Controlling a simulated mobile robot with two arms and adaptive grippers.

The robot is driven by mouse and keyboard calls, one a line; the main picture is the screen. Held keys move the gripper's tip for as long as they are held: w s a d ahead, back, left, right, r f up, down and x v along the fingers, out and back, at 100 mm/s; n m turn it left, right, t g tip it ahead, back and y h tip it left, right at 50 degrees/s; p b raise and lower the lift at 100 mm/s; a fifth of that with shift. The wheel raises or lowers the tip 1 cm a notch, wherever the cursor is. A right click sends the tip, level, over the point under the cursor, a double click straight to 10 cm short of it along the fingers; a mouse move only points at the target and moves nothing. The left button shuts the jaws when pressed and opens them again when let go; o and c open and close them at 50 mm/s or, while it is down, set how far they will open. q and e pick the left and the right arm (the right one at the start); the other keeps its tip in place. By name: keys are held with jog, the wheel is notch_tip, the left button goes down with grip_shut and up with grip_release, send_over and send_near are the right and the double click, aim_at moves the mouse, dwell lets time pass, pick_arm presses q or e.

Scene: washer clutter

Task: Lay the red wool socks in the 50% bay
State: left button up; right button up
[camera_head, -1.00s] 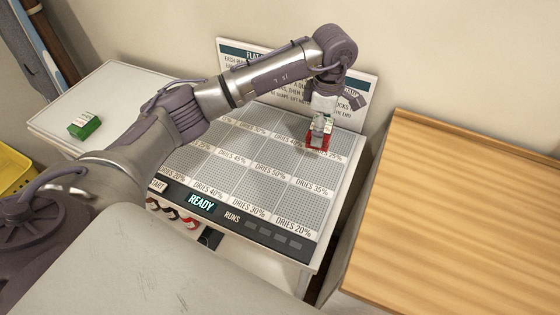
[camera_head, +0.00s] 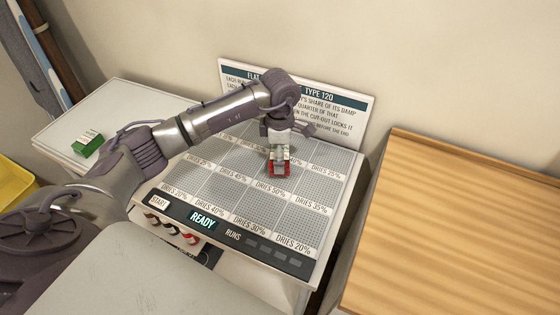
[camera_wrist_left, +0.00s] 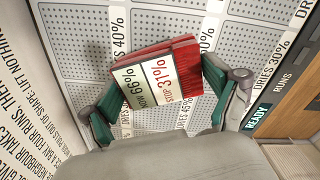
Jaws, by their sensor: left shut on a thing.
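The red wool socks (camera_head: 279,170) are a folded red bundle with a white label. In the left wrist view the socks (camera_wrist_left: 188,78) show a label reading "NOW 66%" and "STOP 31%". My left gripper (camera_head: 279,160) is shut on them, its green-padded fingers (camera_wrist_left: 160,100) at either side. It holds them over the grey perforated drying panel (camera_head: 318,198), just behind the "DRIES 50%" label (camera_head: 270,188). A shadow beside them in the wrist view suggests they are raised; the exact height is unclear. The arm and socks hide much of that bay. My right gripper is not in view.
A sign board (camera_head: 345,105) stands along the panel's back edge. A green box (camera_head: 87,145) sits on the white surface at left. The panel's front strip has a START button and a "READY" display (camera_head: 202,220). A wooden top (camera_head: 460,230) lies at right, past a gap.

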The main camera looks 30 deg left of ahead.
pick_arm(q)
notch_tip(320, 180, down, 4)
jog(key=shift+r+p, duration=0.25)
jog(key=shift+p, duration=0.2)
jog(key=shift+f, duration=0.3)
jog(key=o, duration=1)
jog(key=shift+r, duration=0.1)
jog(key=shift+r, duration=0.2)
notch_tip(320, 180, up, 12)
jog(key=shift+f+b, duration=0.1)
jog(key=shift+b, duration=1.1)
